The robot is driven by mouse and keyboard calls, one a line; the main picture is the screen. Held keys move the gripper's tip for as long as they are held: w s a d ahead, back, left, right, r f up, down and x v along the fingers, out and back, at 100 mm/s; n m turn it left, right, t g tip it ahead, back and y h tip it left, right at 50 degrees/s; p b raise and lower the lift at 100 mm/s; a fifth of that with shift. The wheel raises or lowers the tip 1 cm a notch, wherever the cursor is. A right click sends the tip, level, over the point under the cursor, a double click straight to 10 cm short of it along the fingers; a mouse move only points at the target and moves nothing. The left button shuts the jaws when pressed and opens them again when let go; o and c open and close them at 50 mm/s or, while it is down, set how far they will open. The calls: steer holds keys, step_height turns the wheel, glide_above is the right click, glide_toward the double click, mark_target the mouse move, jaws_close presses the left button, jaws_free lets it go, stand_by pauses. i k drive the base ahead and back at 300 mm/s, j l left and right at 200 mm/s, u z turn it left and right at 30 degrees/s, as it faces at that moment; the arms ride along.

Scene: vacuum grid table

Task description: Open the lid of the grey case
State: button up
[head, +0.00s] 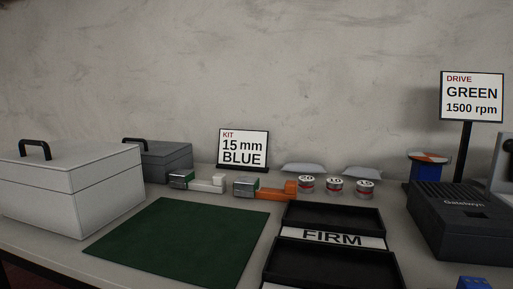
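A dark grey case (165,162) stands on the table at the back left in the head view. Its lid is shut and has a black handle (134,142) on top. A larger white case (72,188) stands in front of it and to its left, hiding the grey case's left part. The white case's lid is also shut, with a black handle on top. My gripper is not in view.
A green mat (182,241) lies in front of the cases. Clamp-like tools (262,188), small numbered tins (335,186) and a kit sign (243,148) stand right of the grey case. A black tray (331,220) labelled FIRM and a dark machine (460,215) are further right.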

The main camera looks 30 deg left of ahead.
mark_target(153, 152)
steer(key=u, duration=1.95)
